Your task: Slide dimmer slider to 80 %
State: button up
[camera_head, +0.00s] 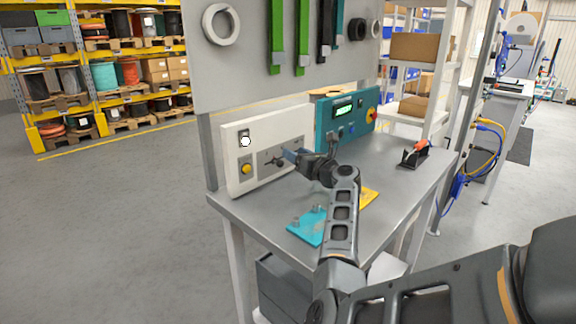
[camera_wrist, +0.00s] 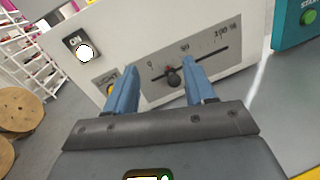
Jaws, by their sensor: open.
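A white control box (camera_head: 265,150) stands on the workbench. On its grey plate is the dimmer slider, whose dark knob (camera_wrist: 173,79) sits on a slot marked 0, 50 and 100 %. The knob is left of the 50 mark, nearer the 0 end. My gripper (camera_wrist: 160,70) is open in the wrist view, its blue fingers pointing at the plate, one on each side of the knob in the picture. I cannot tell whether either finger touches it. In the head view my gripper (camera_head: 291,154) is close to the plate and partly covers it.
A teal control unit (camera_head: 346,115) stands to the right. A teal plate (camera_head: 307,226) lies on the bench (camera_head: 270,205) below my arm.

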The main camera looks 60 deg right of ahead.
jog(key=b, duration=0.3)
send_near(282, 165)
jog(key=shift+w+d+f, duration=0.45)
jog(key=shift+w, duration=0.25)
jog(key=b+x, duration=0.1)
jog(key=x, duration=0.1)
jog(key=b+x, duration=0.1)
jog(key=x, duration=0.1)
jog(key=b+x, duration=0.2)
jog(key=shift+w+r, duration=0.1)
jog(key=shift+r, duration=0.15)
jog(key=shift+w+d+r+b, duration=0.15)
jog(key=shift+w+d+b, duration=0.2)
jog(key=shift+w, duration=0.2)
jog(key=shift+c, duration=0.5)
grip_shut()
